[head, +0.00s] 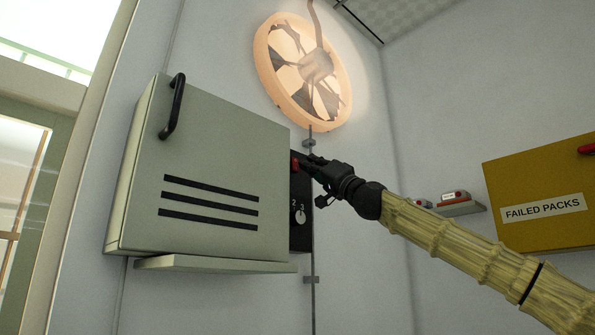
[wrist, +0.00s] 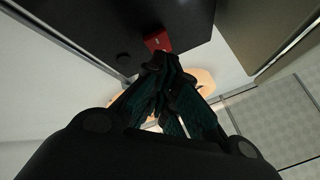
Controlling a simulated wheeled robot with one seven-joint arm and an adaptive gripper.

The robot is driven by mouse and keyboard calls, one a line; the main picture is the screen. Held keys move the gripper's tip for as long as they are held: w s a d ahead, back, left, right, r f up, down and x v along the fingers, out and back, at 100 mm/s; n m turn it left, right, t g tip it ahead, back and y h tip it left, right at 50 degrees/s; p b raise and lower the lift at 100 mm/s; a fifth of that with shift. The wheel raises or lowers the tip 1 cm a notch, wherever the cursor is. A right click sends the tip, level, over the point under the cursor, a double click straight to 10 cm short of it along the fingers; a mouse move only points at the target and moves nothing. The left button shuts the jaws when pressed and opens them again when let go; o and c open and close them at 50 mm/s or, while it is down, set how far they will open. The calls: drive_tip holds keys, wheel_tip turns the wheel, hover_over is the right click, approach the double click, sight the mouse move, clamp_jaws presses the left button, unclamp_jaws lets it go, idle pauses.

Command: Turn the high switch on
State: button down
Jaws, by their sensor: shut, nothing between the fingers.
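A red switch (head: 295,164) sits on the upper part of a dark panel (head: 300,239), just right of the grey cabinet. In the wrist view the red switch (wrist: 158,42) shows just beyond my fingertips. My gripper (head: 309,162) is shut and empty, with its tips right beside the red switch. I cannot tell whether they touch it. A pale round knob (head: 300,216) with numbers sits lower on the same panel. The rest of the panel is partly hidden behind the cabinet.
The grey cabinet (head: 215,150) with a black handle (head: 177,106) juts out left of the panel, with a ledge (head: 215,264) below. A lit round fan (head: 303,72) is above. A yellow "FAILED PACKS" box (head: 540,235) and a small shelf (head: 460,209) are at right.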

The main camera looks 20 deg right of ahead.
drive_tip(key=shift+w+a, duration=0.1)
drive_tip(key=shift+w, duration=0.05)
drive_tip(key=shift+w+a, duration=0.15)
drive_tip(key=shift+w, duration=0.1)
drive_tip(key=shift+w, duration=0.25)
idle(0.8)
drive_tip(key=shift+s+b, duration=0.15)
drive_tip(key=shift+b, duration=0.15)
drive_tip(key=shift+s+d, duration=0.25)
drive_tip(key=shift+s, duration=0.35)
drive_tip(key=s, duration=0.1)
drive_tip(key=s+d, duration=0.1)
drive_tip(key=s, duration=0.1)
drive_tip(key=s+b, duration=0.1)
drive_tip(key=shift+s+d+r, duration=0.3)
drive_tip(key=shift+s+r, duration=0.05)
idle(0.4)
